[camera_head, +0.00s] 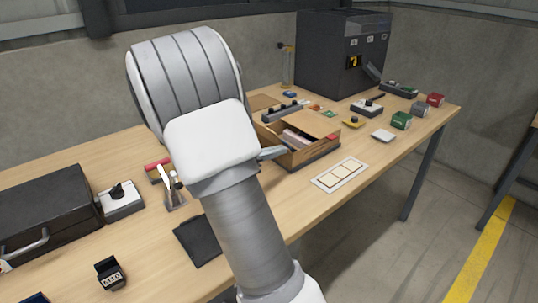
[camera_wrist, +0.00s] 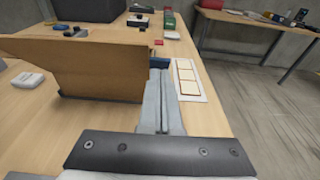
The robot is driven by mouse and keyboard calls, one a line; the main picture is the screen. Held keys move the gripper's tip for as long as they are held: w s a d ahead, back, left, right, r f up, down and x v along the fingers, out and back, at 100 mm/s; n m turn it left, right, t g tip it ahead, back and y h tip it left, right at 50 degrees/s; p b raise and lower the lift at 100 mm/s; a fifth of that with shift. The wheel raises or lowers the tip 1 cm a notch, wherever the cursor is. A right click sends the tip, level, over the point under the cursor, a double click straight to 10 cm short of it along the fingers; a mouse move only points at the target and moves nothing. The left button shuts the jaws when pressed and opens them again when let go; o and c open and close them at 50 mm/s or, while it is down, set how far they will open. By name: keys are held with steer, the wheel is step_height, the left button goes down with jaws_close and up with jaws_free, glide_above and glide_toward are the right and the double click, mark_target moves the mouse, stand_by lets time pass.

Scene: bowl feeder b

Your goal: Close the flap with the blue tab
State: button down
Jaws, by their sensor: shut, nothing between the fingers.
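An open brown box (camera_head: 313,153) stands on the table in the head view, just right of my arm, with some contents showing inside. A tan flap (camera_head: 318,124) is raised at its far right side. In the wrist view, a large brown flap (camera_wrist: 85,68) stands up and tilted, left of my fingers. A small dark blue piece (camera_wrist: 159,62), possibly the blue tab, shows at the fingertips; whether they touch it is unclear. My gripper (camera_head: 283,151) is shut and empty beside the box; it also shows in the wrist view (camera_wrist: 159,78). My arm hides the box's left part.
A white panel with cream squares (camera_head: 341,174) lies right of the box, near the table's front edge. A black case (camera_head: 45,215) and small fixtures stand at left. A dark machine (camera_head: 340,55) stands at the back, with small blocks to its right.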

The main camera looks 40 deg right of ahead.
steer(key=shift+r, duration=0.15)
steer(key=shift+d+r+p, duration=0.1)
steer(key=shift+r+p, duration=0.05)
steer(key=shift+p, duration=0.3)
steer(key=shift+d+y+p, duration=0.1)
steer(key=shift+y+p, duration=0.2)
steer(key=shift+r+p, duration=0.15)
steer(key=shift+p, duration=0.3)
